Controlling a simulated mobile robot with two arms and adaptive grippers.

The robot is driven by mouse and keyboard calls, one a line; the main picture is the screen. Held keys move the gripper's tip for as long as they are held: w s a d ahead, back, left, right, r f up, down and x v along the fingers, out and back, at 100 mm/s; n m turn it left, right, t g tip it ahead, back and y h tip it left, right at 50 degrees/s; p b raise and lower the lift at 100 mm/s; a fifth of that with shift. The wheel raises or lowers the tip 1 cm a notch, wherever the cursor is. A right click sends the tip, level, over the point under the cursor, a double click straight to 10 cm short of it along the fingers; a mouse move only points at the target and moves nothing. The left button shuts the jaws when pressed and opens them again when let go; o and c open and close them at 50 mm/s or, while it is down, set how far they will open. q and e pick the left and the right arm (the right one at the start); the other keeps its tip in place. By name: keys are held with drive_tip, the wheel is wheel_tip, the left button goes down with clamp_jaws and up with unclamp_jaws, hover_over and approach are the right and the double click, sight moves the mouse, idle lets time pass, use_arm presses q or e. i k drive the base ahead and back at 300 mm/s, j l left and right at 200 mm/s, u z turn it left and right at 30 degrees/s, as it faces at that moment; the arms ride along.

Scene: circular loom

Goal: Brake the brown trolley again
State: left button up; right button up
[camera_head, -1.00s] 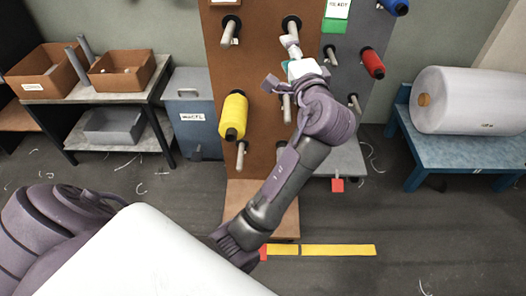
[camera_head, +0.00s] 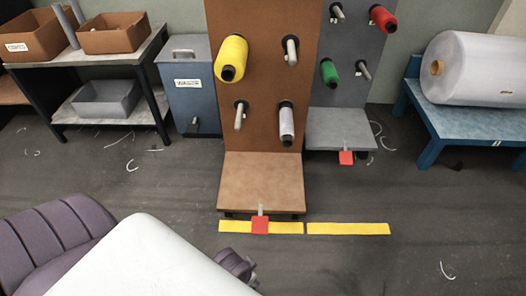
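The brown trolley (camera_head: 262,175) stands in the middle, its upright brown panel facing me above a flat brown base. A red pedal (camera_head: 260,225) on a short grey lever sticks out from the front of the base, over a yellow floor strip (camera_head: 281,228). I cannot tell whether the pedal is up or pressed down. A yellow spool (camera_head: 231,57) and a white spool (camera_head: 286,125) sit on the panel's pegs; two other pegs are bare. Neither of my grippers shows; only purple and white parts of my body are at the lower left.
A grey trolley (camera_head: 343,129) with its own red pedal (camera_head: 346,158) stands behind to the right. A blue bench (camera_head: 470,122) bears a white roll at the right. A blue waste bin (camera_head: 190,95) and a shelf (camera_head: 88,57) are at the left. The front right floor is open.

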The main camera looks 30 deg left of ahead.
sight(259, 224)
drive_tip(key=u, duration=1.05)
